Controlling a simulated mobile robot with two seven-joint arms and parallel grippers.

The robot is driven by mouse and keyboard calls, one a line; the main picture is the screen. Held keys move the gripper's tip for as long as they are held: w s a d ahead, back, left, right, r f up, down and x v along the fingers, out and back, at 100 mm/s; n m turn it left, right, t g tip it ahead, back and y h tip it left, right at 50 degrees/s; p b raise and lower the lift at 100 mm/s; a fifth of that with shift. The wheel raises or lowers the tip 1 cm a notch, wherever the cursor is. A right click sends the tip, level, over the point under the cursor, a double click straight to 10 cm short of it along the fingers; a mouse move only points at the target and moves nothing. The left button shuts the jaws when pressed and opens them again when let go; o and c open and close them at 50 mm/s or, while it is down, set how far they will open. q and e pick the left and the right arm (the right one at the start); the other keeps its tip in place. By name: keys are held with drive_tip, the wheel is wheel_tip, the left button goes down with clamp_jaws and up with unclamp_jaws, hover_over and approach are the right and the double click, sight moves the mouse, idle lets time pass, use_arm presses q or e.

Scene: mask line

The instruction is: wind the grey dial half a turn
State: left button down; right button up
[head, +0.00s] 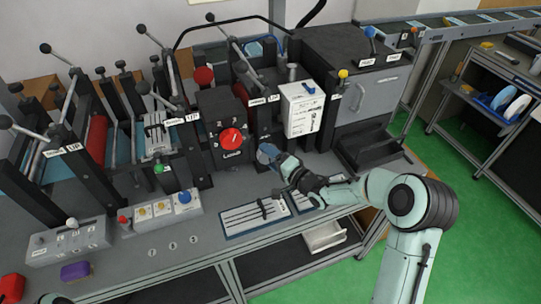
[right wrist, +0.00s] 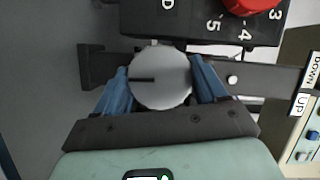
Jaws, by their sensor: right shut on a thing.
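The grey dial (right wrist: 160,88) is a round light disc with a dark line mark pointing left in the right wrist view. My right gripper (right wrist: 162,84) has its blue fingers on both sides of the dial and is shut on it. In the head view my right gripper (head: 269,155) reaches to the front of the machine, below and right of the red dial (head: 233,140). There the grey dial is mostly hidden by the gripper. Of my left arm only a small dark part may show at the bottom left; its gripper is not visible.
The black box with the red dial stands close beside the gripper; the red dial also shows in the right wrist view (right wrist: 250,4). A white box (head: 302,108) stands to the right. Switch panels (head: 68,241) and a slider panel (head: 254,215) lie on the bench front.

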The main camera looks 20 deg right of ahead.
use_arm(q)
drive_tip(key=shift+r, duration=0.1)
use_arm(e)
drive_tip(key=shift+m, duration=0.3)
drive_tip(key=o, duration=1)
drive_tip(key=shift+o, duration=0.2)
drive_tip(key=shift+s, duration=0.1)
use_arm(q)
drive_tip(key=shift+s+f+b, duration=0.45)
drive_tip(key=shift+f+b, duration=0.2)
drive_tip(key=shift+f, duration=0.2)
use_arm(e)
drive_tip(key=f+v, duration=0.1)
drive_tip(key=v, duration=1.2)
drive_tip(key=shift+r, duration=0.35)
drive_tip(key=shift+s, duration=0.1)
